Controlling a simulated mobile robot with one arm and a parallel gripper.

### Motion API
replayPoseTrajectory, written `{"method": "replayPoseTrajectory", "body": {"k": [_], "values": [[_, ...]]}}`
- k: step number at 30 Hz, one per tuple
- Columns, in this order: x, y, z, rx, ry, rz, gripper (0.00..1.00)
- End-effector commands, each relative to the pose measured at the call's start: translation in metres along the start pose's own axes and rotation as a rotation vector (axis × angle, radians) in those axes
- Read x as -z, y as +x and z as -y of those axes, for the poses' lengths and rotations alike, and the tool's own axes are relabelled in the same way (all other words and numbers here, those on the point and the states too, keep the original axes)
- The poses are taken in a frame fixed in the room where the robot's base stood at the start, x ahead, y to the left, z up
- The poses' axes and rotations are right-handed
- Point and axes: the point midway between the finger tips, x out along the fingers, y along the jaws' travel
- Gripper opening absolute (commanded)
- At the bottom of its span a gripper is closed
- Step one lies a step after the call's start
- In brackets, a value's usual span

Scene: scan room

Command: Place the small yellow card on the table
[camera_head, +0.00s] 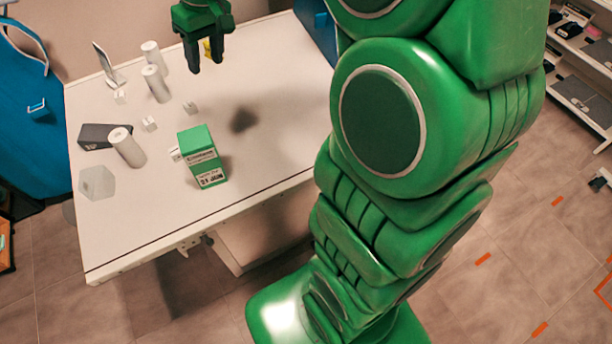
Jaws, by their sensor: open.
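My gripper (206,66) is above the far part of the white table (255,155), fingers pointing down. Its fingers are apart. A small yellow piece (207,48), which may be the card, shows between the fingers and is mostly hidden by them. I cannot tell whether it touches a finger or is behind the gripper. A dark shadow lies on the table to the right of the green box.
A green box (202,160) stands mid-table. White rolls (126,147), small white cubes (149,124), a dark box (97,137) and a translucent block (97,183) crowd the left. The table's right and front areas are clear. Shelves (585,75) stand at right.

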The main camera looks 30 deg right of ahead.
Motion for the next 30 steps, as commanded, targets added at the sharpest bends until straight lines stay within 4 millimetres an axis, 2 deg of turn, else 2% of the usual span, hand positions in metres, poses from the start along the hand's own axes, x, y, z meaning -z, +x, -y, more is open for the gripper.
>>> {"method": "replayPoseTrajectory", "body": {"k": [1,12,24,30], "values": [[-0.016,-0.003,0.005,-0.005,0.009,0.013,0.46],[-0.133,-0.009,0.032,-0.049,0.105,0.11,0.46],[-0.262,0.002,0.049,-0.111,0.255,0.211,0.46],[-0.308,0.009,0.053,-0.137,0.322,0.242,0.46]]}}
